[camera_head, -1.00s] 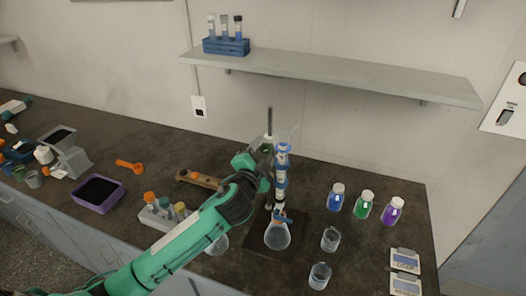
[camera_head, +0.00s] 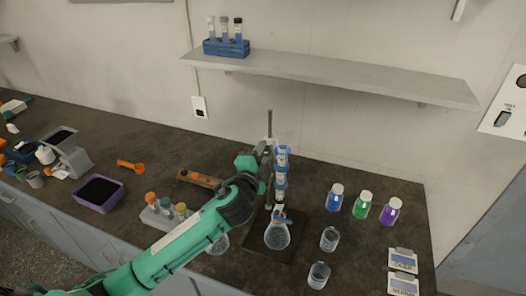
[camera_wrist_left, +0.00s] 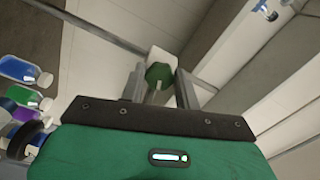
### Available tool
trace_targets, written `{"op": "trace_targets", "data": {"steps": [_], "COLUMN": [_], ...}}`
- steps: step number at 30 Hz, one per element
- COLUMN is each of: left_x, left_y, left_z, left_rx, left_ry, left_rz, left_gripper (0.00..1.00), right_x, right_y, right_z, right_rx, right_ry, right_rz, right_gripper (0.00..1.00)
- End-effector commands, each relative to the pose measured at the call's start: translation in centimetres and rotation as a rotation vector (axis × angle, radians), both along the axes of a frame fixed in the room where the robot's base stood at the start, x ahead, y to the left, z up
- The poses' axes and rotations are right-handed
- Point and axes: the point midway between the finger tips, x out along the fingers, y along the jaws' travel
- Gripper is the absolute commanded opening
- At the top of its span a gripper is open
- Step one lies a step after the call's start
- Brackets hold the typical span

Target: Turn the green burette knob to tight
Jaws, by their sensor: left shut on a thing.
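The green burette knob (camera_wrist_left: 158,72) shows in the left wrist view, in front of a white block, between the two finger tips of my left gripper (camera_wrist_left: 160,85). My left gripper is shut on it. In the head view my left gripper (camera_head: 266,150) is beside the upper part of the burette (camera_head: 281,180), and the knob is hidden or too small to make out. The burette stands upright with blue clamps on a stand with a metal rod (camera_head: 270,122). A conical flask (camera_head: 277,236) sits under it. My right gripper is out of view.
Two beakers (camera_head: 329,239) (camera_head: 318,275) stand right of the flask. Blue (camera_head: 335,198), green (camera_head: 362,206) and purple (camera_head: 390,212) bottles stand further right. A vial rack (camera_head: 160,222) is near my left arm. A wall shelf (camera_head: 340,76) hangs above the bench.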

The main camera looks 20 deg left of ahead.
Motion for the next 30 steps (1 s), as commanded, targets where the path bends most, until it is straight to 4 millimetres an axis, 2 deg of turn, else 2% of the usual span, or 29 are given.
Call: {"op": "trace_targets", "data": {"steps": [6,15,30], "left_x": [0.0,0.0,0.0], "left_y": [0.0,0.0,0.0], "left_z": [0.1,0.0,-0.1], "left_rx": [0.156,0.301,0.345], "left_ry": [-0.002,-0.007,-0.01], "left_rz": [-0.001,0.0,-0.001], "left_gripper": [0.09,0.09,0.09], "right_x": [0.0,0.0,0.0], "right_y": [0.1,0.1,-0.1], "right_z": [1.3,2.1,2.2], "right_rx": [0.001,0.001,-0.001], "right_ry": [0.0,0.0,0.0], "right_rz": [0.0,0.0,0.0], "right_gripper": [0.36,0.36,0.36]}}
